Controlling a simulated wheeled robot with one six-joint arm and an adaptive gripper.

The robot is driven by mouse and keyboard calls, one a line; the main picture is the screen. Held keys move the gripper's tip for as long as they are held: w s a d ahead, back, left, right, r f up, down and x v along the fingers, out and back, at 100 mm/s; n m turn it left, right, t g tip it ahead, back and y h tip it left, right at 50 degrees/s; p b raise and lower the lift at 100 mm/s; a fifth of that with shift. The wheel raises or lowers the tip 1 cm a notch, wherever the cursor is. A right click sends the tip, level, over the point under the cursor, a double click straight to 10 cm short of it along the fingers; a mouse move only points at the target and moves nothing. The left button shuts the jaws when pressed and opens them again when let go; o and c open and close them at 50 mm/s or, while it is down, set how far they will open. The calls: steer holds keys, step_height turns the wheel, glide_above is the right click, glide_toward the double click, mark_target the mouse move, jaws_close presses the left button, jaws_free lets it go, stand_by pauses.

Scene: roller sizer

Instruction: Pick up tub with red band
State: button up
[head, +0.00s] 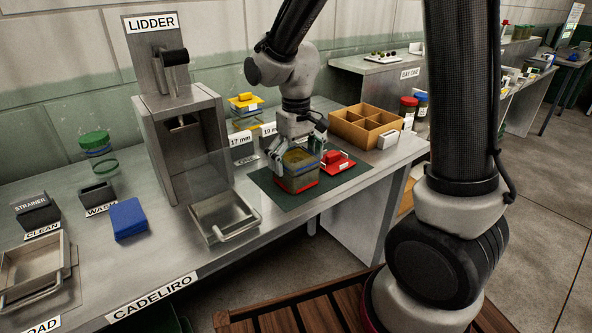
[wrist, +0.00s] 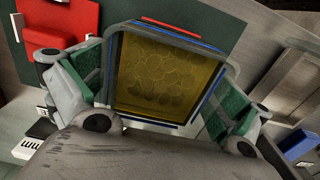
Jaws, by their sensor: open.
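The tub with the red band (head: 297,181) stands upright on the dark green mat (head: 262,186). It is clear-walled with a red stripe low on its side and yellowish contents. In the wrist view the tub (wrist: 158,75) is seen from above, with round shapes inside and red and blue lines along its rim. My gripper (head: 299,160) is over the tub with its fingers lowered on either side. In the wrist view the green finger pads of my gripper (wrist: 155,95) flank the tub, with narrow gaps. Whether a pad touches it is unclear.
A red lid-like piece (head: 338,163) lies on the mat right beside the tub. A wooden divided box (head: 366,126) stands behind right. A metal tray (head: 224,214) and the lidder (head: 187,140) are to the left. A blue block (head: 128,219) lies farther left.

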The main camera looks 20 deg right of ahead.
step_height(320, 180, down, 2)
steer(key=shift+f, duration=0.1)
steer(key=shift+c, duration=0.4)
steer(key=c, duration=1.2)
